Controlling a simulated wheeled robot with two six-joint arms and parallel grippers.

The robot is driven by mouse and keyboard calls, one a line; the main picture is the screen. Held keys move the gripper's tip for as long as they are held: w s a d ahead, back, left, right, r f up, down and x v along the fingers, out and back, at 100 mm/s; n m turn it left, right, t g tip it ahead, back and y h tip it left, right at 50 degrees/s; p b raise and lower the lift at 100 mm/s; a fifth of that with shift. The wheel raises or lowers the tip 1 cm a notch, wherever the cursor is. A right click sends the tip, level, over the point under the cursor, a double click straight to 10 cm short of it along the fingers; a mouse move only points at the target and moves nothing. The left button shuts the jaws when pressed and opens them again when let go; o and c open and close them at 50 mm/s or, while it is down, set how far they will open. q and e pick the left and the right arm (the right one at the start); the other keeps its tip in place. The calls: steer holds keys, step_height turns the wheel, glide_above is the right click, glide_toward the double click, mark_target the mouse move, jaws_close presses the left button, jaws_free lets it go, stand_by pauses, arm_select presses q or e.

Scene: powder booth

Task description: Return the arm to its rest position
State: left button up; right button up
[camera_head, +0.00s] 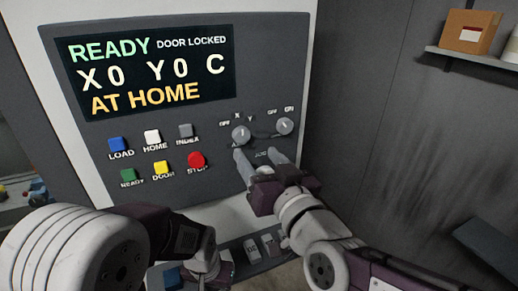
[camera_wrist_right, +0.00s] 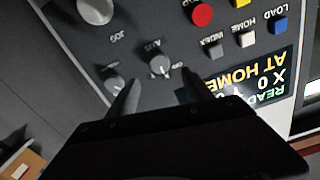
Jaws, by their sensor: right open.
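My right gripper (camera_head: 257,154) is in front of the grey control panel (camera_head: 215,190), just below two small knobs, the left knob (camera_head: 241,134) and the right knob (camera_head: 285,125). Its fingers are apart with nothing between them. In the right wrist view the open fingers (camera_wrist_right: 157,90) point at the panel near the axis knob (camera_wrist_right: 160,64); contact cannot be told. A larger jog knob (camera_wrist_right: 95,10) shows beyond, while the gripper hides it in the head view. My left arm shows at the lower left; its gripper (camera_head: 205,268) is partly hidden and its jaws are unclear.
The screen (camera_head: 150,70) reads READY, DOOR LOCKED, AT HOME. Several coloured buttons, including a red stop button (camera_head: 196,160), sit below it. A shelf (camera_head: 475,55) with a cardboard box (camera_head: 470,30) is at the upper right. The space before the right wall looks open.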

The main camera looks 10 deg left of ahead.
steer(key=w+d+f+m+h, duration=0.25)
steer(key=w+d+f, duration=0.2)
steer(key=d, duration=0.25)
steer(key=w+d+f+m+h, duration=0.1)
steer(key=w+d+f+h, duration=0.3)
steer(key=d+f, duration=0.15)
steer(key=s+d+f+g+h, duration=0.15)
steer(key=d+f+g, duration=0.25)
steer(key=d+f, duration=0.65)
steer(key=s+d+f+m+g+h, duration=0.1)
steer(key=s+d+f+g, duration=0.2)
steer(key=s+f+g, duration=0.6)
steer(key=s+f, duration=0.6)
steer(key=s, duration=0.2)
steer(key=shift+s+d+g+h, duration=0.15)
steer(key=shift+s+g+h, duration=0.15)
steer(key=shift+g+h, duration=0.1)
steer(key=shift+f, duration=0.1)
